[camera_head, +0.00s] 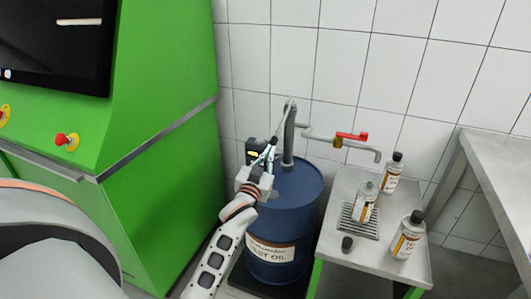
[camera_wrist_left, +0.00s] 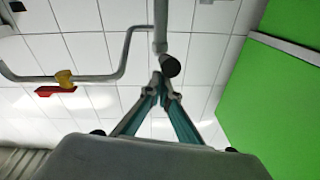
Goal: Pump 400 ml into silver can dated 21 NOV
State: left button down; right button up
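Three silver cans with white-orange labels stand on the small metal table: an uncapped one (camera_head: 364,204) on the drip grate (camera_head: 346,224), a black-capped one (camera_head: 391,175) behind it, a black-capped one (camera_head: 407,238) at front right. Their dates are too small to read. A loose black cap (camera_head: 347,243) lies near the front. The pump handle (camera_head: 284,122) slopes down from the pump top on the blue drum (camera_head: 292,212). My left gripper (camera_head: 270,152) is at its lower end. In the left wrist view its fingertips (camera_wrist_left: 162,84) are close together beside the handle's dark end (camera_wrist_left: 169,66); contact is unclear.
The spout pipe (camera_head: 361,146) with a red valve lever (camera_head: 352,136) reaches over the small table (camera_head: 335,203). A green cabinet (camera_head: 170,180) with a red button (camera_head: 62,140) stands left. A grey bench (camera_head: 500,150) stands right. Tiled wall lies behind.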

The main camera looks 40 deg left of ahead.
pick_arm(q)
jog(key=v, duration=1)
pick_arm(e)
jog(key=shift+s, duration=0.25)
pick_arm(q)
jog(key=shift+r, duration=0.1)
pick_arm(e)
jog(key=shift+s+f, duration=0.1)
jog(key=shift+s, duration=0.1)
pick_arm(q)
jog(key=s+d+f+m+g+h+p, duration=0.1)
jog(key=s+d+f+g+h, duration=0.3)
jog(key=s+d+f, duration=0.5)
jog(key=s+d+f+m+g+h+p, duration=0.1)
jog(key=s+d+f+m+g+h, duration=0.3)
jog(key=s+d+f, duration=0.6)
jog(key=s+f, duration=0.6)
jog(key=f, duration=0.1)
jog(key=shift+d+p, duration=0.2)
jog(key=shift+p, duration=0.1)
pick_arm(e)
jog(key=shift+s+a+r+g, duration=0.15)
jog(key=shift+s+a+r, duration=0.05)
jog(key=shift+r, duration=0.2)
jog(key=shift+s+a+r+g, duration=0.15)
jog(key=shift+s+r, duration=0.05)
jog(key=shift+r, duration=0.2)
